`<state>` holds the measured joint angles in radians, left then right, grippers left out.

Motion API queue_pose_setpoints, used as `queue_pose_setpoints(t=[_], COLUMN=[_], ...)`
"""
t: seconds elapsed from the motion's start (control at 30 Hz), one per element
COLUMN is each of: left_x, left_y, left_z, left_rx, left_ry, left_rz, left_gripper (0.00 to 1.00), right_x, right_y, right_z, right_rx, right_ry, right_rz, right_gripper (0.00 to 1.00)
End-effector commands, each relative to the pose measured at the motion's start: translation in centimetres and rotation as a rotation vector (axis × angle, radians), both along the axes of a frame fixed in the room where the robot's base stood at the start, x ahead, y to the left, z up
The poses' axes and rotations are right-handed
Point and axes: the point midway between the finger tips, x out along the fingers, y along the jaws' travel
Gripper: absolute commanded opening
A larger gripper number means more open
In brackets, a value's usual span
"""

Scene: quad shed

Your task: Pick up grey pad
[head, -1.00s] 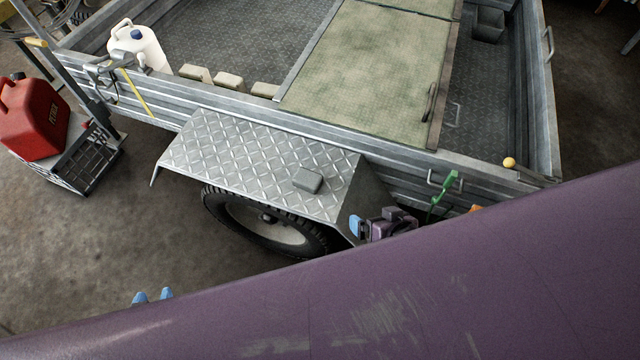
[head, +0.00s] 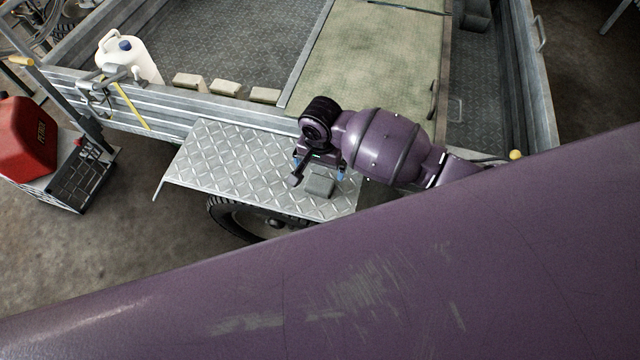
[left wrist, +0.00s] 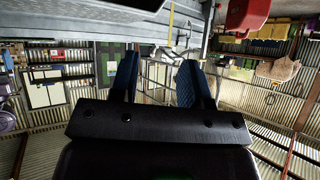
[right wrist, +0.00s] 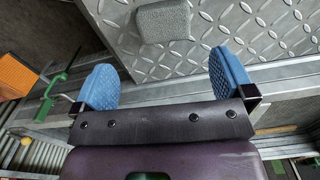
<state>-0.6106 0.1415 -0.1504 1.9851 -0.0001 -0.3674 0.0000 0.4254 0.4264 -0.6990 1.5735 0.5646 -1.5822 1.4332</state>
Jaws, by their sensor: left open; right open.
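The grey pad (head: 319,182) lies flat on the diamond-plate fender (head: 225,165) above the trailer wheel. It also shows in the right wrist view (right wrist: 163,21), beyond the fingertips and between their lines. My right gripper (head: 318,173) is over the fender close to the pad, its blue fingers partly hidden by the wrist in the head view. In the right wrist view its fingers (right wrist: 166,82) are wide apart with nothing between them. My left gripper (left wrist: 157,80) is open and empty in the left wrist view, pointing toward the shed wall; it is hidden in the head view.
The trailer bed holds a green-beige board (head: 370,70), a white jug (head: 128,58) and several beige blocks (head: 225,85). A red petrol can (head: 28,138) stands on a crate at the left. The trailer side wall (head: 160,100) rises behind the fender. My purple arm covers the foreground.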

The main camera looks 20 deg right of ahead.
Motion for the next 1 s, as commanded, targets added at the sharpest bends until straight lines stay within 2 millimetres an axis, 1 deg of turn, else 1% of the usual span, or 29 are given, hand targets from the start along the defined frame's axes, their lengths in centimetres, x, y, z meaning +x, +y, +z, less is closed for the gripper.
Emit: queue_pose_setpoints(t=[0.03,0.1,0.23,0.3,0.47,0.53,0.7,0.8,0.9,1.0], left_x=[-0.1,-0.1,0.0,0.1,0.8,0.9,0.7,0.6,0.7,0.9], left_y=[0.0,0.0,-0.1,-0.1,-0.2,-0.3,-0.3,-0.3,-0.3,-0.3], left_z=[-0.4,-0.8,-1.3,-1.3,-0.8,-0.9,-2.0,-2.4,-2.4,-2.1], left_rx=[0.0,0.0,-0.001,0.0,-0.001,-0.001,0.0,-0.001,0.001,0.001], left_ry=[0.003,0.005,0.009,0.007,-0.007,-0.011,0.002,0.008,0.006,-0.001], left_rz=[-0.001,0.0,-0.002,-0.003,-0.006,-0.008,-0.009,-0.01,-0.011,-0.012], left_gripper=[0.43,0.43,0.43,0.43,0.43,0.43,0.43,0.43,0.43,0.43], right_x=[-0.1,-0.2,-0.1,-0.1,0.0,0.1,0.5,0.5,0.5,0.6], right_y=[0.0,0.0,0.0,0.0,0.0,0.0,0.0,0.0,0.0,0.0], right_z=[-1.0,-2.2,-4.0,-4.6,-5.3,-5.9,-8.4,-9.5,-10.2,-10.3], right_rx=[-0.003,-0.002,-0.001,0.0,0.0,0.0,-0.001,0.0,0.0,0.001], right_ry=[0.006,0.007,0.006,0.004,0.002,0.003,0.006,0.004,0.002,0.001], right_rz=[-0.001,-0.001,-0.001,0.0,0.001,0.001,0.001,0.0,0.0,0.0], right_gripper=[1.0,1.0,1.0,1.0,1.0,1.0,1.0,1.0,1.0,1.0])
